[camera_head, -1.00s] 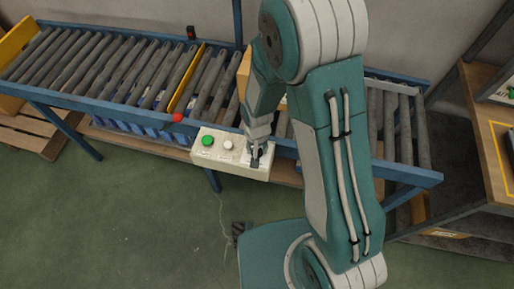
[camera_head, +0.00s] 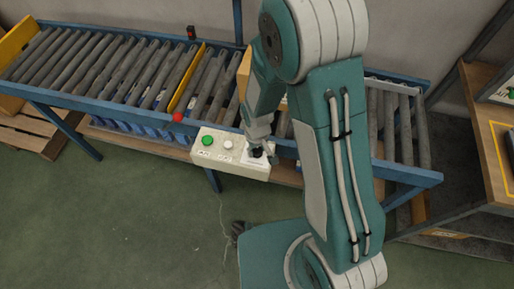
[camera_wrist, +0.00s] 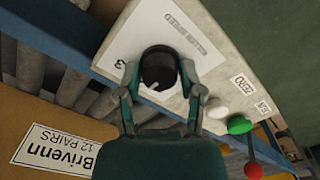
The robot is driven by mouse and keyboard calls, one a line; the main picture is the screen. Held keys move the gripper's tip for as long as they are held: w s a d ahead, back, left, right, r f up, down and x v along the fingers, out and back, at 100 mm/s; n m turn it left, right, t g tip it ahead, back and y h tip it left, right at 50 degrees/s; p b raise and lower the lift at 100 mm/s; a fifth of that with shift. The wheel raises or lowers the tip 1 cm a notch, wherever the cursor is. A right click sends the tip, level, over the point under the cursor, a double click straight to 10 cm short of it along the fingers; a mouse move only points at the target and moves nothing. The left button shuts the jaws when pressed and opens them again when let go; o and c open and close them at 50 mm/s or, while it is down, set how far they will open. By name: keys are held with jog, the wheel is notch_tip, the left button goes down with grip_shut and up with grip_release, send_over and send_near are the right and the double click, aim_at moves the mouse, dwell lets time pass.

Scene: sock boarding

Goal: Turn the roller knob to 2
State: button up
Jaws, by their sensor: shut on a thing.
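The black round roller knob (camera_wrist: 158,68) sits on the white face of the control box (camera_head: 205,151). A pale pointer mark shows on the knob's lower left side in the wrist view. A printed "3" shows left of the knob; other scale numbers are hidden or unreadable. My gripper (camera_wrist: 160,76) is shut on the knob, one finger on each side. In the head view my gripper (camera_head: 257,150) is at the right end of the box, with the dark knob partly visible below it.
On the box are a green button (camera_head: 207,140) and a white button (camera_head: 228,145). A red knob (camera_head: 177,117) stands near the conveyor edge. The roller conveyor (camera_head: 100,67) runs behind. A Brivenn carton (camera_wrist: 50,135) lies on the rollers. Open floor is in front.

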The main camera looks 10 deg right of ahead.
jog(key=shift+f, duration=0.1)
jog(key=o, duration=1.2)
notch_tip(320, 180, up, 12)
jog(key=shift+a+f, duration=0.1)
dwell(0.3)
